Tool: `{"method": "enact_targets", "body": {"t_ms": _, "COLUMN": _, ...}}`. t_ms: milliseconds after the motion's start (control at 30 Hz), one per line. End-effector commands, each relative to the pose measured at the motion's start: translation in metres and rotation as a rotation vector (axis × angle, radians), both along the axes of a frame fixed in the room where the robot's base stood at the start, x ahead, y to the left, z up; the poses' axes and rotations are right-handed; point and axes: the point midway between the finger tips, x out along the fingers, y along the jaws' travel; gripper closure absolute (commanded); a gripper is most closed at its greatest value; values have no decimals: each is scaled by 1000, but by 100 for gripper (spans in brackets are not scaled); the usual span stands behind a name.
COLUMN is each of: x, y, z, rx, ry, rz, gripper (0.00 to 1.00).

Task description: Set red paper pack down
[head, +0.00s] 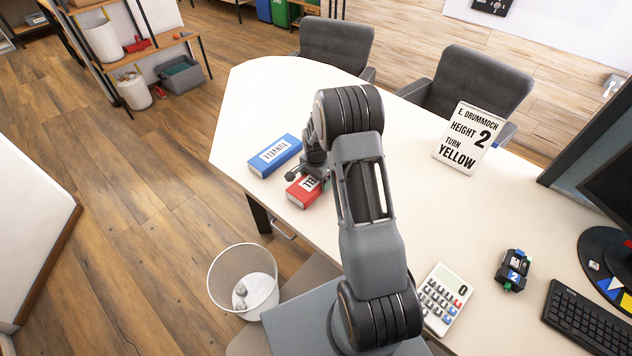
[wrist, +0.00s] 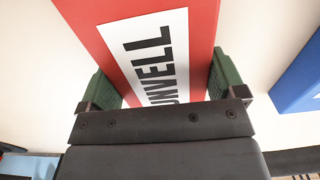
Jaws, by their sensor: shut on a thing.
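The red paper pack (head: 304,191) has a white label and is at the left part of the white desk (head: 240,110), close to its edge. In the wrist view the red pack (wrist: 88,28) fills the middle, its label reading "UNWELL". My gripper (wrist: 163,88) has its green fingers on both sides of the pack and is shut on it. In the head view my gripper (head: 318,170) is partly hidden by my arm. I cannot tell whether the pack touches the desk. A blue paper pack (head: 275,156) lies just beyond the red one, apart from it.
A sign (head: 467,138) reading "HEIGHT 2, TURN YELLOW" stands on the desk's right. A calculator (head: 444,298), a small dark device (head: 513,270) and a keyboard (head: 590,325) lie nearer. A waste bin (head: 243,282) stands on the floor. The desk's far left is clear.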

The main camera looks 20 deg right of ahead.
Motion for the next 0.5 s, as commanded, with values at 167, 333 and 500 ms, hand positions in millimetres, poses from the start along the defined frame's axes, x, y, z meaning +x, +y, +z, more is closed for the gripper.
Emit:
{"method": "enact_targets", "body": {"t_ms": 167, "x": 1, "y": 0, "z": -1, "rx": -1, "ry": -4, "rz": 0, "gripper": 49}}
{"method": "enact_targets", "body": {"t_ms": 333, "x": 1, "y": 0, "z": -3, "rx": -1, "ry": -4, "rz": 0, "gripper": 49}}
{"method": "enact_targets", "body": {"t_ms": 500, "x": 0, "y": 0, "z": -5, "rx": 0, "ry": -2, "rz": 0, "gripper": 4}}
